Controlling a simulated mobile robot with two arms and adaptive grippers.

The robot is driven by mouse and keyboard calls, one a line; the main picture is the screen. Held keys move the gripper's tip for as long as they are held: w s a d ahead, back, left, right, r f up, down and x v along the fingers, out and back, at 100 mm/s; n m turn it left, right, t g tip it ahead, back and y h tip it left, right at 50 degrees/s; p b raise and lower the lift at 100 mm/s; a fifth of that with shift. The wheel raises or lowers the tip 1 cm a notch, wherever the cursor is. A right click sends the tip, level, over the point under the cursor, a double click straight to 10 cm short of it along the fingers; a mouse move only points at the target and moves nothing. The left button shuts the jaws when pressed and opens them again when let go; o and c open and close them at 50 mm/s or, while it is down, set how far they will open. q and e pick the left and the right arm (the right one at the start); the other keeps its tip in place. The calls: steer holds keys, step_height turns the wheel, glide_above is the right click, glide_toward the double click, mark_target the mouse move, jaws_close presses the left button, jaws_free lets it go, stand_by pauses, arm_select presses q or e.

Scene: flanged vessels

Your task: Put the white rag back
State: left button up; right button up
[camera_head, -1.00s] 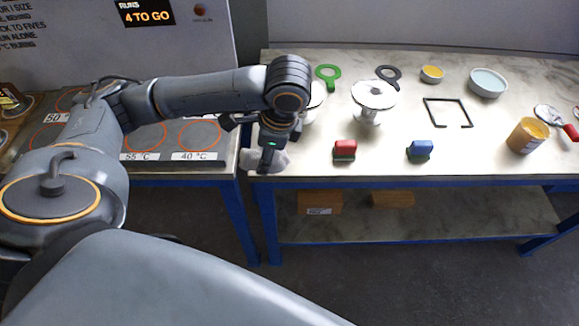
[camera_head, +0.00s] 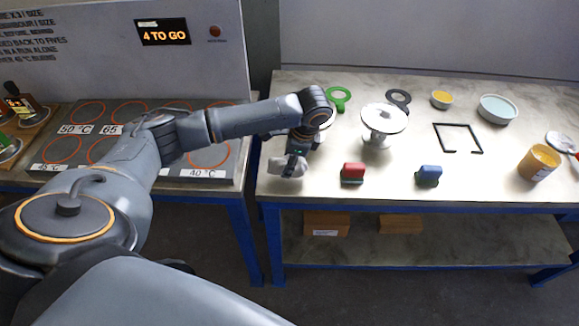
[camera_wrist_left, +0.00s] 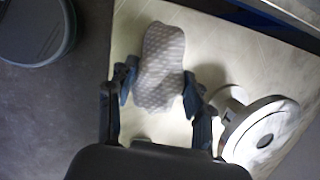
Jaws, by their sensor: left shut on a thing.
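The white rag (camera_head: 277,166), a pale bunched cloth, is at the left front corner of the right-hand bench in the head view. It also shows in the left wrist view (camera_wrist_left: 161,62), with a faint pattern, between the two fingers. My left gripper (camera_head: 294,164) is shut on the rag, over the bench top; it also shows in the left wrist view (camera_wrist_left: 158,88). I cannot tell whether the rag touches the bench. My right gripper is in neither view.
A white flanged vessel (camera_head: 384,119) stands right of my gripper, and another is partly hidden behind the arm. A red-topped block (camera_head: 352,172) and a blue one (camera_head: 428,175) lie near the front edge. An ochre jar (camera_head: 538,162) stands farther right.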

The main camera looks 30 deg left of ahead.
mark_target(300, 167)
arm_select(q)
steer(key=shift+w+f, duration=0.2)
steer(key=x, duration=0.3)
steer(key=shift+d+f, duration=0.1)
steer(key=shift+d, duration=0.2)
steer(key=shift+f, duration=0.1)
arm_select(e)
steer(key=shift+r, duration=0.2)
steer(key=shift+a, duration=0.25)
arm_select(q)
steer(key=o, duration=1)
steer(key=shift+f, duration=0.1)
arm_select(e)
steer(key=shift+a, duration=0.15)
arm_select(q)
steer(key=b+v, duration=0.1)
steer(key=v, duration=1.1)
steer(key=shift+b, duration=0.35)
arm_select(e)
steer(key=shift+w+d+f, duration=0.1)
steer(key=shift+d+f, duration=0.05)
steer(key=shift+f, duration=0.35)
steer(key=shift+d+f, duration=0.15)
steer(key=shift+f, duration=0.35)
arm_select(q)
steer(key=shift+d, duration=0.1)
